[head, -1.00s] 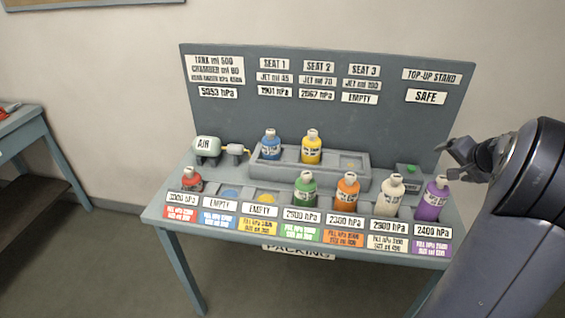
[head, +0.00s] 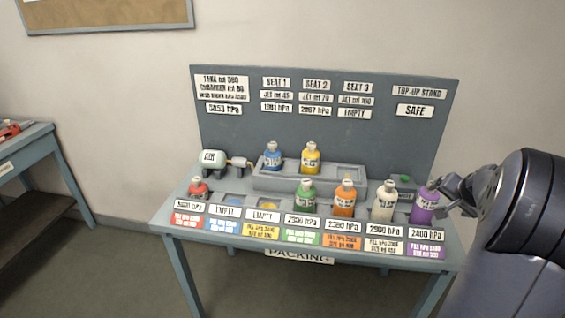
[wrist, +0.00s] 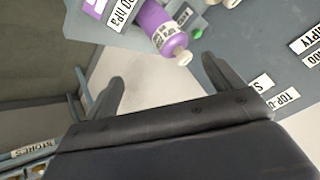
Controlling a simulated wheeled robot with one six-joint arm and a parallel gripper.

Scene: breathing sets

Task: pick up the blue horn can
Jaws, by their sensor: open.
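The blue horn can (head: 272,157) stands upright in the first seat of the raised grey block, under the SEAT 1 label, with a yellow can (head: 311,158) beside it on the right. My gripper (head: 438,199) is at the right end of the bench, in front of or beside the purple can (head: 424,206); the head view does not show whether they touch. In the wrist view my gripper (wrist: 160,82) is open and empty, its fingers wide apart. The purple can (wrist: 160,28) lies beyond the fingertips there, apart from them. The blue can is not visible in the wrist view.
Green (head: 306,195), orange (head: 344,199) and cream (head: 384,200) cans stand along the front row, with a red can (head: 198,188) at its left end. A board (head: 320,130) rises behind. The space above the bench is clear.

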